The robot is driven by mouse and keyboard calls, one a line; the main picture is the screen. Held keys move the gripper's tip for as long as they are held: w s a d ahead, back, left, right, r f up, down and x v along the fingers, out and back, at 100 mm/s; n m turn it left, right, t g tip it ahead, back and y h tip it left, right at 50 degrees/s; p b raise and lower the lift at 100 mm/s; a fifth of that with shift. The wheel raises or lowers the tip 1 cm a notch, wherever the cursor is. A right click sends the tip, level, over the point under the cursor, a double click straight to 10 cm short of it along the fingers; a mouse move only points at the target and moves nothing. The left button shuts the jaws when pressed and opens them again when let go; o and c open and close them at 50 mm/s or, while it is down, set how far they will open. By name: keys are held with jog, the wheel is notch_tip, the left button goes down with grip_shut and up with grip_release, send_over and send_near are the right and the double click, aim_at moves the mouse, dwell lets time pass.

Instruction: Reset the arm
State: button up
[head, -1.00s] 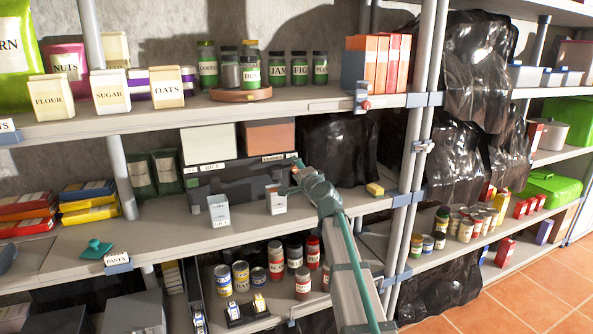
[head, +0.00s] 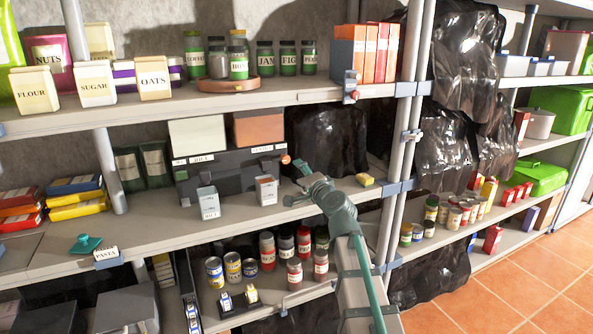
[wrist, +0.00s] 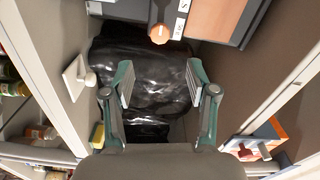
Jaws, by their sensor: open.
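My gripper (head: 295,184) is open and empty, above the middle shelf in the head view. It is just right of a small white and brown carton (head: 266,190) and in front of a black plastic sheet (head: 328,140). In the wrist view my gripper (wrist: 160,84) has its two fingers wide apart, with only the black sheet (wrist: 150,60) behind them. A dark box unit (head: 232,175) with an orange knob (head: 285,159) stands to its left; the knob also shows at the top of the wrist view (wrist: 159,33). No contact with anything shows.
A second carton (head: 208,202) stands left of the first. A yellow sponge-like block (head: 365,180) lies right of my gripper. Cans and jars (head: 250,268) fill the shelf below. Shelf posts (head: 398,150) rise to the right, and the upper shelf edge (head: 300,97) is overhead.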

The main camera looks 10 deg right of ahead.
dwell(0.3)
jog(key=s+a+f+n+g, duration=0.1)
jog(key=s+f+n+g, duration=0.35)
jog(key=f, duration=1.05)
jog(key=s+a+f+n+g+h+p, duration=0.15)
jog(key=s+f+g, duration=0.5)
jog(key=f, duration=0.85)
jog(key=s+a+f+n+g+y, duration=0.1)
jog(key=s+f+n+g, duration=0.25)
jog(key=s+f, duration=0.75)
jog(key=s+f+n+g+h, duration=0.1)
jog(key=s+f+g, duration=0.2)
jog(key=s+f, duration=0.5)
jog(key=s+f+n+g+h+p, duration=0.1)
jog(key=s+f+g, duration=0.2)
jog(key=s+f, duration=0.5)
jog(key=s+f+n+g+h+p, duration=0.1)
jog(key=s+f+g, duration=0.3)
jog(key=s, duration=1.8)
notch_tip(320, 180, down, 5)
jog(key=shift+s+d+r+n, duration=0.1)
jog(key=shift+s+d+n, duration=0.25)
